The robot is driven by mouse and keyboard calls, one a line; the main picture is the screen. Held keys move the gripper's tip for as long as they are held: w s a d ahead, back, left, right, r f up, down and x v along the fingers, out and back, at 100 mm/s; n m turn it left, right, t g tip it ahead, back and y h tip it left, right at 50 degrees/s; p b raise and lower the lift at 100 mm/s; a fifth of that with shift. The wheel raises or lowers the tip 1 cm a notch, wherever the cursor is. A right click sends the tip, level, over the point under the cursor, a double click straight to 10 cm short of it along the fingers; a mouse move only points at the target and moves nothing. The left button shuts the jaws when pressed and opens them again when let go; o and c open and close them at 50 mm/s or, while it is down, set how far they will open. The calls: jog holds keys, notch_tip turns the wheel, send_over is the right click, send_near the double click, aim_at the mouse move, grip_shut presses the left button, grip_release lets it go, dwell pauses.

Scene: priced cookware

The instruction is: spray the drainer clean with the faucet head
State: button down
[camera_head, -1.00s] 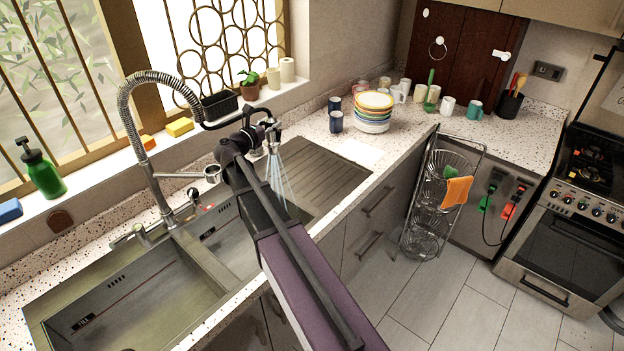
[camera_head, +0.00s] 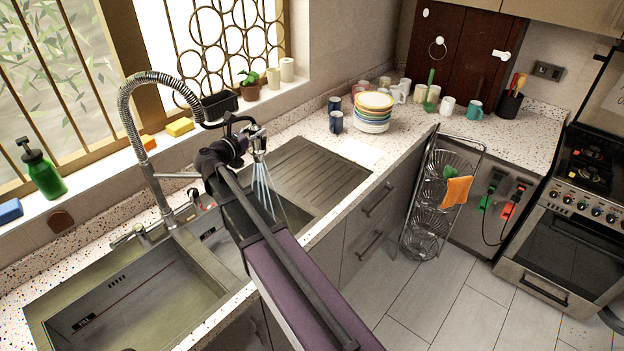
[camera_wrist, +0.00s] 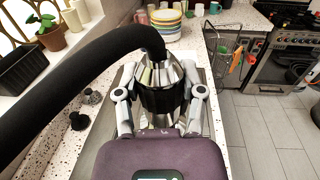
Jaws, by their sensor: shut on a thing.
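The faucet head (camera_head: 258,142) is a metal and black spray head on a coiled hose (camera_head: 140,110). Water streams down from it in several thin jets. My gripper (camera_wrist: 162,100) is shut on the faucet head, with a finger on each side of it in the wrist view. The ribbed metal drainer (camera_head: 310,168) lies to the right of the sink basins. The water falls near the drainer's left end; my arm partly hides where it lands. The faucet head and gripper hide most of the drainer in the wrist view.
A large sink basin (camera_head: 140,290) lies at left front. Stacked plates (camera_head: 374,112) and several mugs stand on the counter beyond the drainer. A potted plant (camera_head: 249,86) and a black planter (camera_head: 220,104) sit on the sill behind. A wire rack (camera_head: 440,190) stands on the floor at right.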

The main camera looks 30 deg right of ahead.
jog(key=w+v, duration=0.1)
jog(key=v, duration=1.1)
jog(key=shift+a+r+p, duration=0.3)
jog(key=shift+a, duration=0.35)
dwell(0.3)
jog(key=shift+w, duration=0.25)
jog(key=w+a, duration=0.2)
jog(key=w, duration=0.5)
dwell(1.6)
jog(key=shift+a, duration=0.1)
jog(key=shift+s+f+b, duration=0.1)
jog(key=shift+f+b, duration=2.1)
dwell(1.0)
